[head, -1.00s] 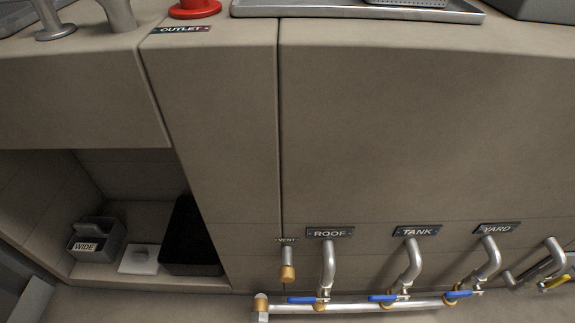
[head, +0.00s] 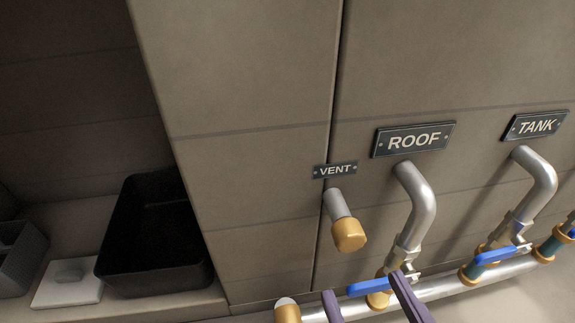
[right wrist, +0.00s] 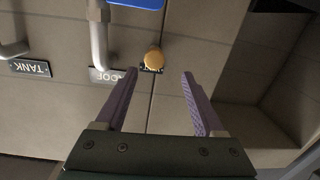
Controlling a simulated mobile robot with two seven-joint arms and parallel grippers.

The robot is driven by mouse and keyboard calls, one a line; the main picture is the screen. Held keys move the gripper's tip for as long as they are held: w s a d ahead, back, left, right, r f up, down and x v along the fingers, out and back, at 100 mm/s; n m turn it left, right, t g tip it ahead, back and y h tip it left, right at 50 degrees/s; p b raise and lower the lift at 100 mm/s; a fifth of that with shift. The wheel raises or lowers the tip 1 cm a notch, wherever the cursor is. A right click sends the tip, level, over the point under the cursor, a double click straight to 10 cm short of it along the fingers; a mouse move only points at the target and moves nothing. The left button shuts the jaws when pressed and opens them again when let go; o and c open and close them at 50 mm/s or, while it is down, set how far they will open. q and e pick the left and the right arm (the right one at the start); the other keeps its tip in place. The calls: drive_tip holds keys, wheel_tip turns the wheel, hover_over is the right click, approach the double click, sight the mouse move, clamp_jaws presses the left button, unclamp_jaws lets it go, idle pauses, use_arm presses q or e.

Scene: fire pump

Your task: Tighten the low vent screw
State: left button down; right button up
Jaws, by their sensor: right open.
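The low vent screw is a brass cap (head: 349,234) on a short grey stub, jutting from the panel under the VENT label (head: 334,170). My right gripper (head: 362,297) shows its two purple fingers at the bottom edge of the head view, below the brass cap and apart from it. In the right wrist view the brass cap (right wrist: 153,59) lies beyond the fingertips, between their lines. The right gripper (right wrist: 159,75) is open with nothing between its fingers. My left gripper is not in view.
The ROOF pipe (head: 417,205) with its blue lever (head: 370,287) stands close right of the vent. The TANK pipe (head: 540,180) is further right. A horizontal pipe (head: 445,290) runs below. A black bin (head: 152,240) and white block (head: 68,284) sit in the left recess.

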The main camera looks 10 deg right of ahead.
sight(352, 247)
drive_tip(key=shift+h, duration=0.3)
drive_tip(key=w+b, duration=0.1)
drive_tip(key=w, duration=0.1)
drive_tip(key=w+b, duration=0.2)
drive_tip(key=w, duration=0.1)
drive_tip(key=w+b, duration=0.1)
drive_tip(key=w, duration=0.2)
drive_tip(key=shift+w+d+f, duration=0.15)
drive_tip(key=shift+d+f, duration=0.05)
drive_tip(key=shift+f, duration=0.2)
drive_tip(key=shift+w+r+b, duration=0.1)
drive_tip(key=shift+w+b, duration=0.25)
drive_tip(key=shift+w, duration=0.15)
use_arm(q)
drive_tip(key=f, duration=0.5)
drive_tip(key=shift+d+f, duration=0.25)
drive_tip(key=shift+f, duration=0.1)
use_arm(e)
drive_tip(key=c, duration=0.4)
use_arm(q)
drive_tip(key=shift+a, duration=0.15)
use_arm(e)
clamp_jaws()
